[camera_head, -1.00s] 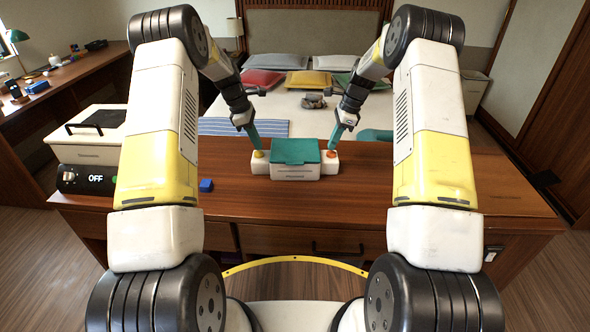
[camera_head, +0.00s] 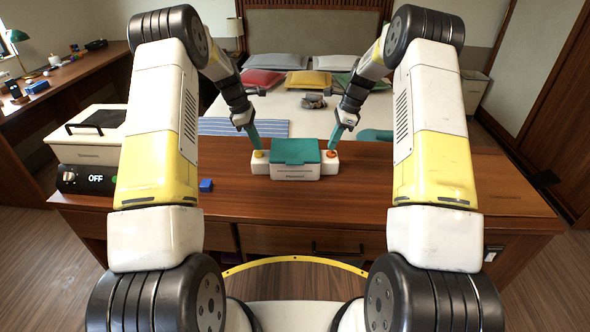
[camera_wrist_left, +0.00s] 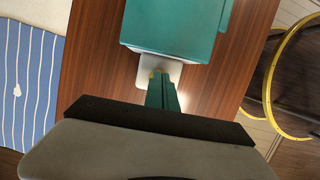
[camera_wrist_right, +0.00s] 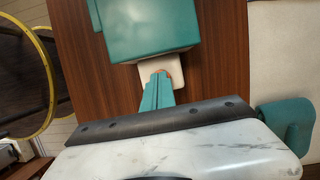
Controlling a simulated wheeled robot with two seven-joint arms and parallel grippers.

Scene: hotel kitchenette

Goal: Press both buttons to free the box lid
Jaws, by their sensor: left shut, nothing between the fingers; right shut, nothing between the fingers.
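The box (camera_head: 293,171) is white with a teal lid (camera_head: 296,150), which lies closed on top. It stands on the wooden counter. A yellow button (camera_head: 259,155) sits on a white block at its left, and an orange-red button (camera_head: 330,154) on a white block at its right. My left gripper (camera_head: 257,145) is shut and empty, its teal fingertips at the yellow button (camera_wrist_left: 158,72). My right gripper (camera_head: 335,145) is shut and empty, its tips at the orange-red button (camera_wrist_right: 163,72). The fingers partly hide both buttons, so I cannot tell whether either is pressed down.
A small blue block (camera_head: 206,185) lies on the counter left of the box. A white appliance (camera_head: 88,150) with an "OFF" display stands at the far left. The counter right of the box is clear. A bed (camera_head: 295,115) with pillows stands behind.

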